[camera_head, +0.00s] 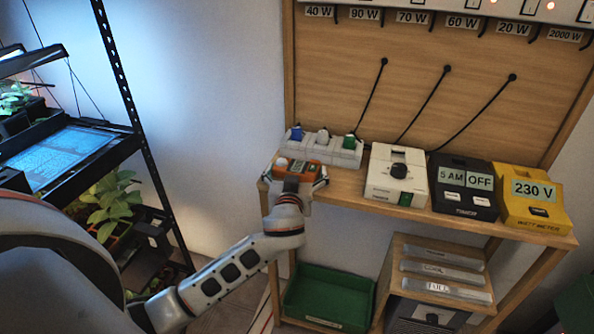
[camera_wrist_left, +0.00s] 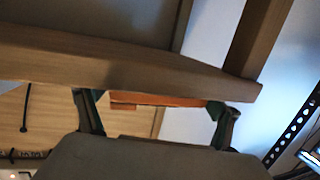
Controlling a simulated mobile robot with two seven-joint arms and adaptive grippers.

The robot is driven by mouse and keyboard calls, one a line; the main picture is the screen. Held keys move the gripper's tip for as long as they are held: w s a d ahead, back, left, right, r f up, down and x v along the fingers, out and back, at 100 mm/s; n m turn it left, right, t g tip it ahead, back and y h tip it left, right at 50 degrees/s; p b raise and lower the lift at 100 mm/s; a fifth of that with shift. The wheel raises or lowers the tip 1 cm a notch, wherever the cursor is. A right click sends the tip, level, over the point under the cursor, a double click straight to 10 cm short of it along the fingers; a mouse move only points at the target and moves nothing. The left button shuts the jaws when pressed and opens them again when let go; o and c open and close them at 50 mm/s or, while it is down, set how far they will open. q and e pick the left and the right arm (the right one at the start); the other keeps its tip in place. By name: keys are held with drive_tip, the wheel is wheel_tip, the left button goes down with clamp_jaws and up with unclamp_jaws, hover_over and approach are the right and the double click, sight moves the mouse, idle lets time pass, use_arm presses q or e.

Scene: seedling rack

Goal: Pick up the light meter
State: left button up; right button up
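The light meter (camera_head: 309,170), an orange device with a pale dome at its left, is on the wooden shelf's left end. My left gripper (camera_head: 297,183) is at its front, with one finger on each side of it. In the left wrist view, an orange strip of the meter (camera_wrist_left: 155,99) shows between the dark fingertips of my left gripper (camera_wrist_left: 158,102). The fingers are wide apart, and I see no clear grip on the meter. Part of the meter is hidden by the gripper and the shelf edge. My right gripper is out of view.
Behind the meter stands a white power strip (camera_head: 337,153). To its right are a white dial box (camera_head: 386,188), black timer (camera_head: 464,187) and yellow watt meter (camera_head: 531,196). A green tray (camera_head: 328,295) lies below; a plant rack (camera_head: 145,130) stands left.

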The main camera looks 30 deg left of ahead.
use_arm(q)
drive_tip(key=shift+c, duration=1)
drive_tip(key=shift+r, duration=0.2)
